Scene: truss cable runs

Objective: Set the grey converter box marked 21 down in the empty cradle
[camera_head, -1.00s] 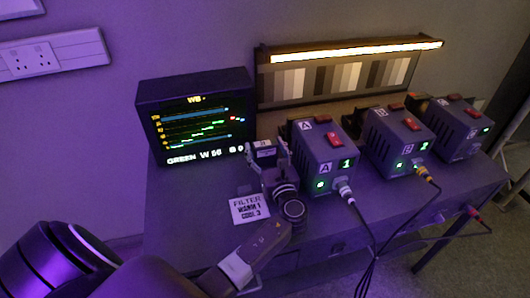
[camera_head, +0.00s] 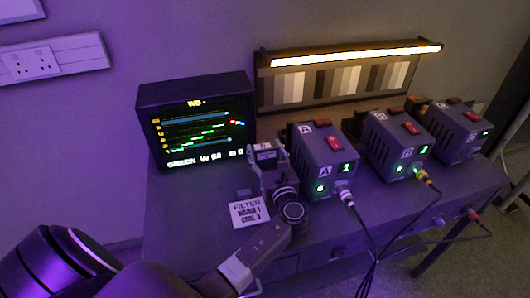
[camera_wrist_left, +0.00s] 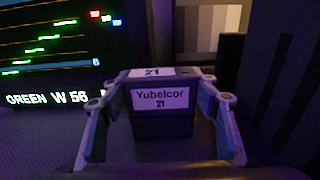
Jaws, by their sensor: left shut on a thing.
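The grey converter box (camera_wrist_left: 158,122), with a white label reading Yubelcor 21, is between the fingers of my left gripper (camera_wrist_left: 160,103) in the left wrist view. A second 21 label shows on its top. In the head view the box (camera_head: 265,155) is small, between the monitor and the nearest power unit. My left gripper (camera_head: 268,166) is shut on it there, and my wrist hides what lies below. I cannot tell whether the box touches anything underneath. No empty cradle can be made out. My right gripper is not in view.
A monitor (camera_head: 197,122) stands close on the left. A grey unit marked A 1 (camera_head: 326,166) is close on the right, with more units (camera_head: 397,145) beyond, cables hanging in front. A FILTER card (camera_head: 249,212) lies on the table. A lit grey-scale chart (camera_head: 345,78) stands behind.

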